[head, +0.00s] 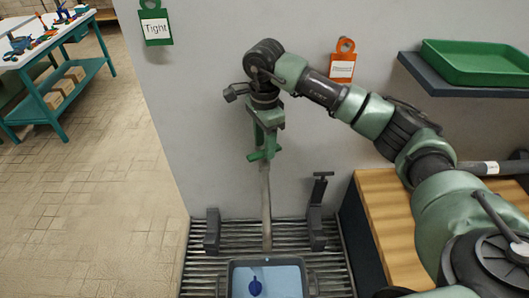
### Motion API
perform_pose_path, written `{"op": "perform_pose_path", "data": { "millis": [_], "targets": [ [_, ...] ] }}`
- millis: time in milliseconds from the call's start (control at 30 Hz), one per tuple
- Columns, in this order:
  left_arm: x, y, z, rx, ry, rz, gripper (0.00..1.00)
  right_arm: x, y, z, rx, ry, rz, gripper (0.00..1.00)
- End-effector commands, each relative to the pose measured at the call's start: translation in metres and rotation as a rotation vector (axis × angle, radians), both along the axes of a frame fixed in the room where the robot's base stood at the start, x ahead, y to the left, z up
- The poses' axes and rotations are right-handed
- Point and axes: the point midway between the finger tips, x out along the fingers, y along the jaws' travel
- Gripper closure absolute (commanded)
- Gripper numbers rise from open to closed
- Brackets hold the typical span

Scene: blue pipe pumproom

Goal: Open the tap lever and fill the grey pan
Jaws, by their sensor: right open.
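The grey pan (232,291) stands on the slatted grate at the bottom of the head view, cut off by the frame edge. Its inside looks pale blue, and a small dark blue thing (255,286) shows in it. A pale upright column (266,205) runs from below my right gripper down to the pan's back edge; I cannot tell whether it is a pipe or water. My right gripper (265,152) points down in front of the wall, open, at the column's top. The tap lever cannot be made out there. My left gripper is out of view.
Dark upright brackets (211,231) and (317,215) stand either side of the column on the grate (196,262). A wooden top (385,215) lies right. A green tray (475,62) sits on a shelf. Green "Tight" (156,28) and orange (342,67) tags hang on the wall. Floor is clear left.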

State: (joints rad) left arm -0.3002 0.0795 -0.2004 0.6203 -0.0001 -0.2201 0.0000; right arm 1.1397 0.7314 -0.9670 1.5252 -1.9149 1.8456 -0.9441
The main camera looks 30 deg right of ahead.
Motion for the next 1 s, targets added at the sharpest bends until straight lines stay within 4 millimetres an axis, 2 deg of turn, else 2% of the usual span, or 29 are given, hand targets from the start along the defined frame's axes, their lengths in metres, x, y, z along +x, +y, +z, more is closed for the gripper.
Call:
{"op": "perform_pose_path", "data": {
  "millis": [33, 200, 333, 1000],
  "targets": [
    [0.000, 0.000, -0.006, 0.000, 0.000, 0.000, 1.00, 0.001, 0.000, 0.008, 0.001, -0.005, 0.000, 0.58],
    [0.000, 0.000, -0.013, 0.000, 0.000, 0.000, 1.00, 0.001, 0.000, 0.034, 0.001, -0.003, -0.001, 0.58],
    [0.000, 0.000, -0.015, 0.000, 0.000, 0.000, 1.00, 0.000, 0.000, 0.044, 0.001, -0.002, -0.001, 0.58],
    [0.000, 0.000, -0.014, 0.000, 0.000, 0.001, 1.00, 0.000, 0.000, 0.047, 0.001, 0.000, -0.001, 0.58]
  ]
}}
